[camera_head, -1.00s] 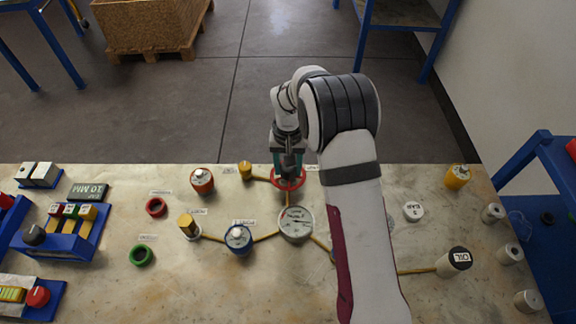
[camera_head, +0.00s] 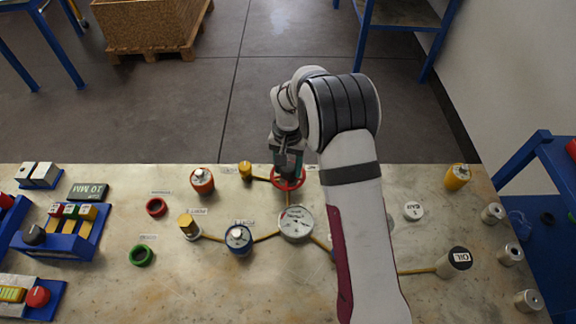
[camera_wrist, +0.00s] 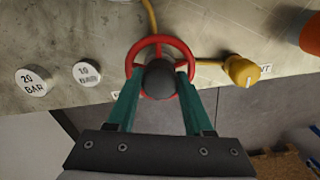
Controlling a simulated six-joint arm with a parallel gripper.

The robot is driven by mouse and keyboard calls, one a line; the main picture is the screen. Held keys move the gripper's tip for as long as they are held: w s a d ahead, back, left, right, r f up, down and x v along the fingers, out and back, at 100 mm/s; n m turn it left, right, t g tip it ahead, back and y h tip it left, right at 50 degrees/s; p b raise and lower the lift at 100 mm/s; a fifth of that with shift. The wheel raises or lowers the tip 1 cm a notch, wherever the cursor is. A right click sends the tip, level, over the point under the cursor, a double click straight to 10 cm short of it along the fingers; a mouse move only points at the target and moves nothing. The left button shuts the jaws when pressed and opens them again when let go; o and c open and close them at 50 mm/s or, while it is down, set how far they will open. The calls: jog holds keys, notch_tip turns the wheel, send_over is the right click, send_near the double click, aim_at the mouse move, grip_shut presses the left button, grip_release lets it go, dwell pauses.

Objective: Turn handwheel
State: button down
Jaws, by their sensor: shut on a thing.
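The red handwheel (camera_head: 289,184) stands near the table's far edge, partly hidden by my gripper in the head view. In the wrist view the handwheel (camera_wrist: 143,51) shows as a red ring around a dark round hub (camera_wrist: 160,80). My gripper (camera_wrist: 160,82) has its two green fingers on either side of the hub, inside or over the ring, and is shut on it. In the head view my gripper (camera_head: 289,172) points down at the wheel from above. A round dial gauge (camera_head: 296,223) sits just in front of the handwheel, joined to it by a yellow pipe.
A yellow fitting (camera_wrist: 241,70) lies beside the wheel. White weights marked 20 BAR (camera_wrist: 33,81) and 10 (camera_wrist: 87,74) stand on its other side.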

aim_at(288, 167)
jog(key=shift+c, duration=1.4)
grip_release()
notch_tip(288, 167, up, 16)
jog(key=s+d+r+m+y, duration=0.1)
jog(key=s+d+r, duration=0.2)
jog(key=s, duration=0.7)
jog(key=s+d+r+m, duration=0.1)
jog(key=s+d+r, duration=0.2)
jog(key=s, duration=0.8)
jog(key=s+f, duration=0.4)
jog(key=s, duration=0.7)
jog(key=shift+s+d+f+m+y, duration=0.25)
jog(key=shift+s+d+m+y, duration=0.05)
jog(key=shift+s+y, duration=0.1)
jog(key=shift+w, duration=0.1)
